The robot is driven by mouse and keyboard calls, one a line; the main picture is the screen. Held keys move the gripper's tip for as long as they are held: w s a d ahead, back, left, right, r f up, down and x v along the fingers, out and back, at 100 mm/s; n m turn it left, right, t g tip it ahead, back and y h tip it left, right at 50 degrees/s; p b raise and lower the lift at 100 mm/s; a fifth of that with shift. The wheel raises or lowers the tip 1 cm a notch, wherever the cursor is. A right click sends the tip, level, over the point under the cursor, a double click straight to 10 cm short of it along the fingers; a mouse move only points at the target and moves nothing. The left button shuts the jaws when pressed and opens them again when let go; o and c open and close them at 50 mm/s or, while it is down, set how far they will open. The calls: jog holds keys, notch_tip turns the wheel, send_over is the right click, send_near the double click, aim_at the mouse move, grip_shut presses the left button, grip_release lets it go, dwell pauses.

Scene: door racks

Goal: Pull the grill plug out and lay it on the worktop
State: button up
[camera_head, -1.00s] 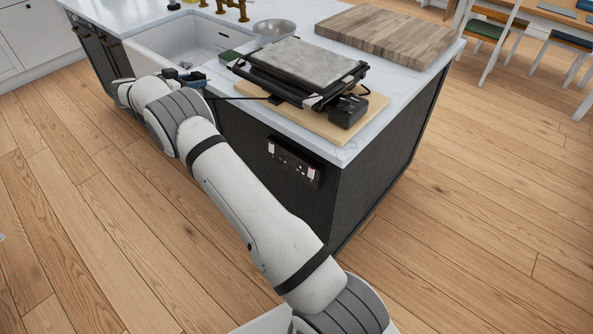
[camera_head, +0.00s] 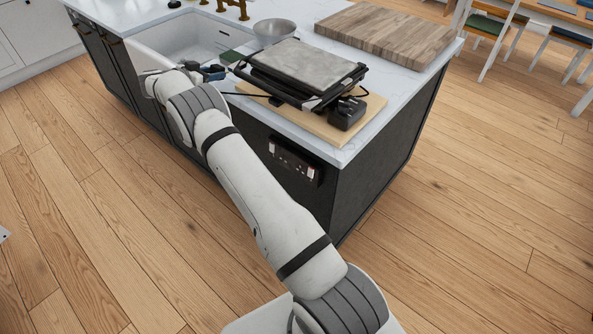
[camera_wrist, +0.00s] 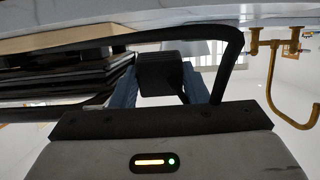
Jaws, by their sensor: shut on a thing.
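My gripper (camera_head: 211,73) is over the worktop edge, left of the grill. In the wrist view its two blue fingers (camera_wrist: 160,95) are shut on the black plug (camera_wrist: 160,72). A black cable (camera_wrist: 232,60) loops out from the plug. The grill (camera_head: 305,72), with a grey top plate, sits on a wooden board (camera_head: 323,131) on the white worktop (camera_head: 347,152); its dark edge also shows in the wrist view (camera_wrist: 75,72). The wall socket (camera_head: 294,161) on the island's dark side is free of my gripper.
A white sink (camera_head: 190,45) lies behind my gripper, with a brass tap (camera_head: 236,8) beyond.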

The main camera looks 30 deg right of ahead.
jog(key=p, duration=0.2)
send_over(231, 82)
jog(key=shift+w+d, duration=0.1)
jog(key=shift+w, duration=0.05)
dwell(0.4)
dwell(0.4)
jog(key=shift+f+b, duration=0.55)
jog(key=shift+f, duration=1.25)
jog(key=o, duration=1.4)
jog(key=shift+c, duration=0.2)
jog(key=b+v, duration=0.1)
jog(key=v, duration=0.6)
jog(key=shift+a, duration=0.35)
jog(key=shift+r, duration=0.2)
